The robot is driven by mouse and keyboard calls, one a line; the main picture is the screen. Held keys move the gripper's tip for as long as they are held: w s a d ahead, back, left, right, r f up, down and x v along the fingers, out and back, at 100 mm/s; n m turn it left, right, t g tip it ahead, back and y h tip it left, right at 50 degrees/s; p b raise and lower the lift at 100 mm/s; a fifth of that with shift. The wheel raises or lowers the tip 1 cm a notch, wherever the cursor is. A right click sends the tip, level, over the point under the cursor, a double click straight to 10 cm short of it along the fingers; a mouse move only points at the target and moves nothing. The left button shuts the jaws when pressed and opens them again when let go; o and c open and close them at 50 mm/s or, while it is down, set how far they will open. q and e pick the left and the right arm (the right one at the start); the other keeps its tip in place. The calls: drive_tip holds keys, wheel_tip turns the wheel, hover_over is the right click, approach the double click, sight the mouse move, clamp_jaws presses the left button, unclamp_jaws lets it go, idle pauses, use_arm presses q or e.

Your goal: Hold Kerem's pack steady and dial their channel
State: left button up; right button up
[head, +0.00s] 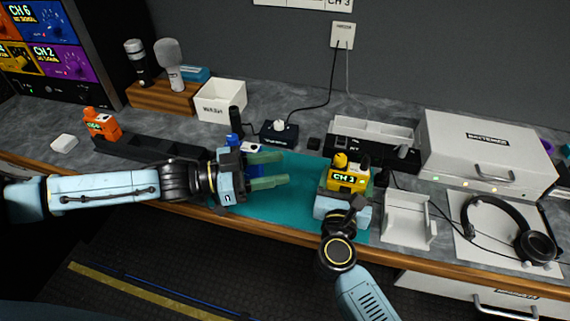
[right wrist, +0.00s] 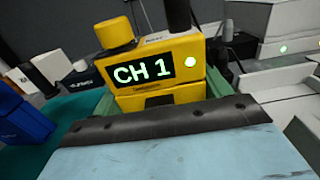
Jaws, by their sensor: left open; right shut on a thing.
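A yellow pack (head: 347,177) with a yellow knob and a black antenna stands upright on the teal mat (head: 302,208). Its lit display reads CH 1 on the pack in the right wrist view (right wrist: 145,71); in the head view the small digit looks more like a 3. My right gripper (head: 345,188) is shut on the yellow pack, its green fingers at the pack's sides. My left gripper (head: 277,169) is open and empty, left of the yellow pack and apart from it, fingers pointing right. A blue pack (head: 235,139) is partly hidden behind my left gripper. Kerem's name is not readable on any pack.
An orange pack (head: 101,124) stands at the far left. A monitor (head: 52,47) shows coloured channel panels. A white bin (head: 220,99), a white tray (head: 408,218), a white case (head: 487,153) and headphones (head: 505,225) surround the mat. Bare mat lies between my grippers.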

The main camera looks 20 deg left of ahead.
drive_tip(key=o, duration=1.1)
drive_tip(key=shift+o, duration=0.2)
